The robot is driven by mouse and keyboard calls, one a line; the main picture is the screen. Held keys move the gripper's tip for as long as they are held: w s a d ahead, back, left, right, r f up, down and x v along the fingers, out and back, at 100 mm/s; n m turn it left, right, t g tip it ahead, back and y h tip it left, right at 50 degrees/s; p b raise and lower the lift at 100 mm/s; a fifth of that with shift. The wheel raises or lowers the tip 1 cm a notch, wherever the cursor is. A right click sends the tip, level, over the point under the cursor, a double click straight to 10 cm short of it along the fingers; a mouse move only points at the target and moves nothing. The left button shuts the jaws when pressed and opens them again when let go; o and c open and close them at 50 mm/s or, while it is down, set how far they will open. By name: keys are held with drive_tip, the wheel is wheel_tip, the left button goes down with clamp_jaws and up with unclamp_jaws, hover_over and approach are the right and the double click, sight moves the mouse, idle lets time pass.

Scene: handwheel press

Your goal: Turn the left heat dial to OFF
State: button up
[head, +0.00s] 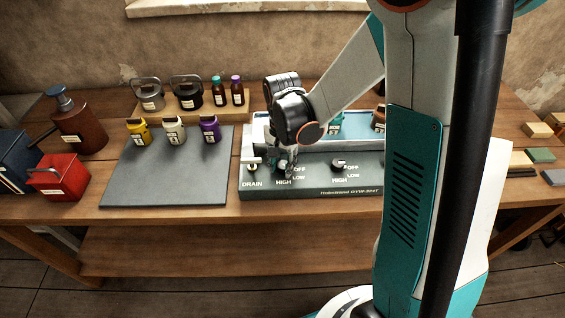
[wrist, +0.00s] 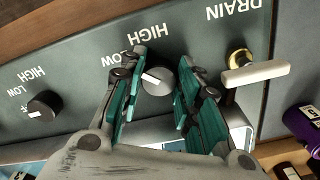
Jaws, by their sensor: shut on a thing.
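The left heat dial (wrist: 157,81) is a grey round knob with a white mark on the left part of its face in the wrist view. My gripper (wrist: 158,88) has its teal-padded fingers closed on either side of it. HIGH and LOW labels show beside the dial; its OFF label is hidden in the wrist view, apparently behind a finger. In the head view my gripper (head: 285,168) points down at the panel (head: 310,188), mostly covering this dial.
The right heat dial (wrist: 45,103) is black and stands apart from my fingers. The pale DRAIN handle (wrist: 254,74) is close to my other finger. A dark mat (head: 165,183) with small jars (head: 174,131) lies left of the panel.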

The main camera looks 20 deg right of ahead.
sight(284, 165)
drive_tip(key=shift+n, duration=0.3)
drive_tip(key=n+b, duration=0.1)
drive_tip(key=n, duration=0.2)
drive_tip(key=shift+n, duration=0.4)
drive_tip(key=shift+d+n, duration=0.15)
drive_tip(key=shift+n, duration=2.05)
drive_tip(key=o, duration=1.1)
wheel_tip(284, 165, up, 12)
drive_tip(key=shift+r, duration=0.1)
